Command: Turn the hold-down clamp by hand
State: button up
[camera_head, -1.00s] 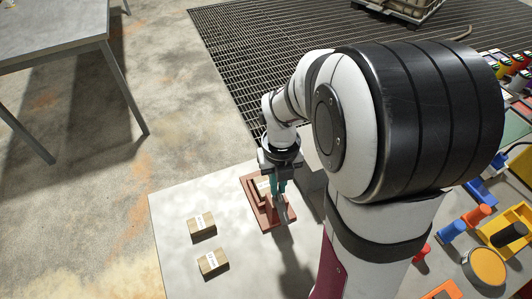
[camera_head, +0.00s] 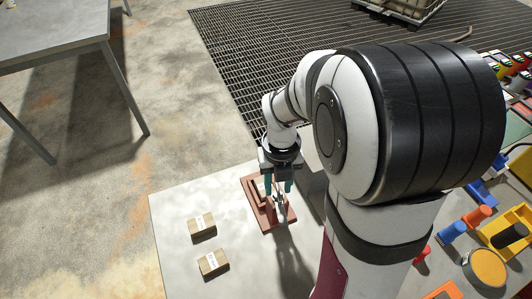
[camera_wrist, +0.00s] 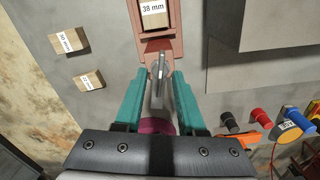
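The hold-down clamp is a red-brown base (camera_head: 267,217) with a grey metal bar (camera_wrist: 158,72) standing at its near end in the wrist view. A wooden block marked 38 mm (camera_wrist: 153,14) sits in the base, partly cut off by the top edge of that view. My gripper (camera_head: 278,190) is over the clamp, and it also shows in the wrist view (camera_wrist: 159,82). Its two teal fingers are spread apart, with the grey bar between them and visible gaps on both sides. Nothing is held. The contact between bar and base is partly hidden.
Two other labelled wooden blocks, an upper one (camera_head: 202,227) and a lower one (camera_head: 213,263), lie on the pale table (camera_head: 172,212) left of the clamp. Red and blue handles (camera_head: 453,230) and a yellow holder (camera_head: 508,229) stand on the right, beyond my arm.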

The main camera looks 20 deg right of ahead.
aim_at(278, 190)
notch_tip(278, 190, up, 16)
jog(key=shift+f, duration=0.15)
jog(key=shift+c, duration=0.9)
jog(key=s+d+f+n, duration=0.1)
jog(key=n, duration=0.1)
jog(key=s+d+f+n+y, duration=0.1)
jog(key=d+n, duration=0.1)
jog(key=s+d+f+n, duration=0.1)
jog(key=d+f+n, duration=0.1)
jog(key=n, duration=0.1)
jog(key=shift+y, duration=0.4)
grip_shut()
jog(key=s+d+f+n+t+y, duration=0.15)
jog(key=s+d+f+n, duration=0.35)
jog(key=n, duration=0.6)
jog(key=w+a+f, duration=0.2)
jog(key=a+f, duration=0.6)
jog(key=f, duration=0.1)
jog(key=shift+y, duration=0.45)
